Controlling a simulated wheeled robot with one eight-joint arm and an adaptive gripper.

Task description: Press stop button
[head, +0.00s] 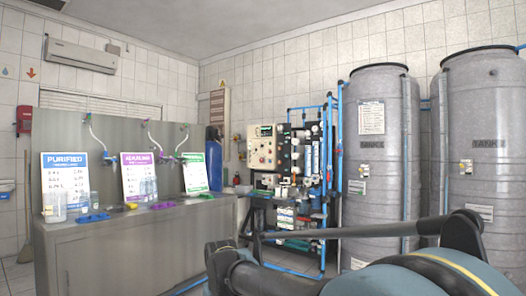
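The osmosis rack (308,170) stands at the back centre, with blue pipes around its frame. Its control panel (263,147) is a light box with a dark display and several small buttons and knobs. The stop button cannot be told apart for sure at this size. Parts of my arm fill the lower right foreground, in front of the lower part of the tanks. My gripper is not in view, so its state does not show.
Two tall grey tanks (380,140) (484,150) stand right of the rack. A steel counter (130,235) with taps and signs runs along the left. A blue cylinder (214,160) stands between counter and rack. Some floor shows in front of the rack.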

